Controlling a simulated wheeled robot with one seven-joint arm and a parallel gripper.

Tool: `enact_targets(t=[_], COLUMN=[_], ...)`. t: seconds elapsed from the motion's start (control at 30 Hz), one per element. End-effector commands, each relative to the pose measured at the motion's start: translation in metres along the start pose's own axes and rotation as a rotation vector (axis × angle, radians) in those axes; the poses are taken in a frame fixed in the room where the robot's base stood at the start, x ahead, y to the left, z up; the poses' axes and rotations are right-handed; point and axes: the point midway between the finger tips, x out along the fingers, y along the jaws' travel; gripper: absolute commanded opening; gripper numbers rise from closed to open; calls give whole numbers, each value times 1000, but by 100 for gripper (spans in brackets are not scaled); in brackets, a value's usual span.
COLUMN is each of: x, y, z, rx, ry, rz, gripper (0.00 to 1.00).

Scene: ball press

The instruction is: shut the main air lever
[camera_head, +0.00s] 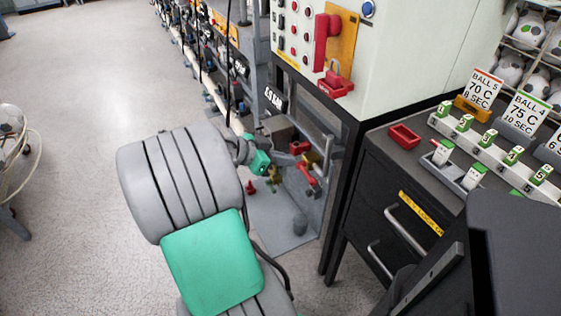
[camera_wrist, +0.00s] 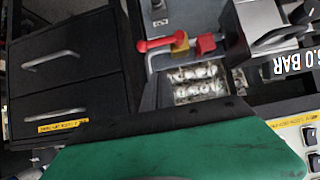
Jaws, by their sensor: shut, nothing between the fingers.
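The main air lever (camera_head: 309,178) is a red handle on a brass valve (camera_head: 310,160), inside the open bay of the press cabinet. In the wrist view the red lever (camera_wrist: 155,43) has a rounded end and runs sideways from the brass body (camera_wrist: 180,42); a red block (camera_wrist: 206,44) sits at its other side. My gripper (camera_head: 262,161) is shut and empty, just left of the valve in the head view, apart from the lever as far as I can see. Its fingertips are hard to make out. My green hand fills the lower wrist view.
A black drawer cabinet (camera_head: 381,226) stands right of the bay, with a red tray (camera_head: 404,136) on top. A red hasp with a padlock (camera_head: 335,82) hangs on the pale control cabinet above. A dark post (camera_head: 342,190) edges the bay.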

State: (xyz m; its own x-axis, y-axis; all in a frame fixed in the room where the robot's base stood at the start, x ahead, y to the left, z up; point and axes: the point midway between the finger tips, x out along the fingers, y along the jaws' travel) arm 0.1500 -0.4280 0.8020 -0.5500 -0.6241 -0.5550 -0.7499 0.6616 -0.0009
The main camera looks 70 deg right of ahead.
Motion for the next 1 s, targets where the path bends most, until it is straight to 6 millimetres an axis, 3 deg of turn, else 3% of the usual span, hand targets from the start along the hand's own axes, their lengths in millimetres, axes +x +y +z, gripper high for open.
enact_targets(t=[0.23, 0.4, 1.0], x=[57, 74, 84], y=[2, 0, 2], z=[1, 23, 29], rx=[1, -3, 12], ry=[-1, -1, -1], rz=[5, 1, -1], gripper=[0, 0, 0])
